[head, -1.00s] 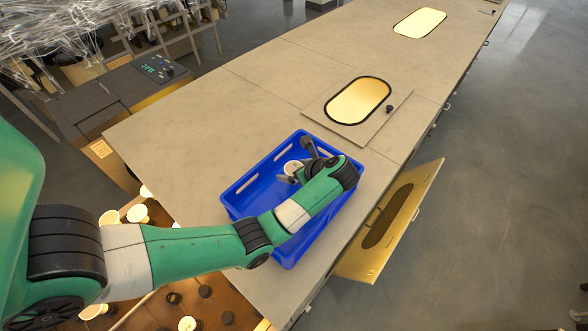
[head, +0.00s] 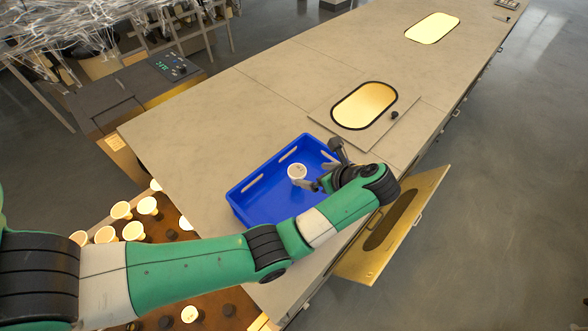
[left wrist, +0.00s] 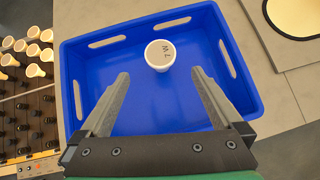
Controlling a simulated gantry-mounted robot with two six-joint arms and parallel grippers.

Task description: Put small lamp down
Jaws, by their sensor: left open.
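The small lamp (head: 297,171) is white with a round face and stands in the blue crate (head: 243,187). In the left wrist view the lamp (left wrist: 160,55) shows dark lettering on its face and is near the crate's far wall (left wrist: 130,27). My left gripper (head: 323,166) is open. In the left wrist view its two fingers (left wrist: 160,75) are spread wide, with the lamp beyond their tips and apart from them. My right gripper is not in view.
A rack (left wrist: 28,115) with several lamps and dark sockets stands left of the crate. An oval lit window (head: 364,105) is set in the bench (head: 235,105) behind the crate. A yellow door (head: 405,215) hangs open at the bench's right side.

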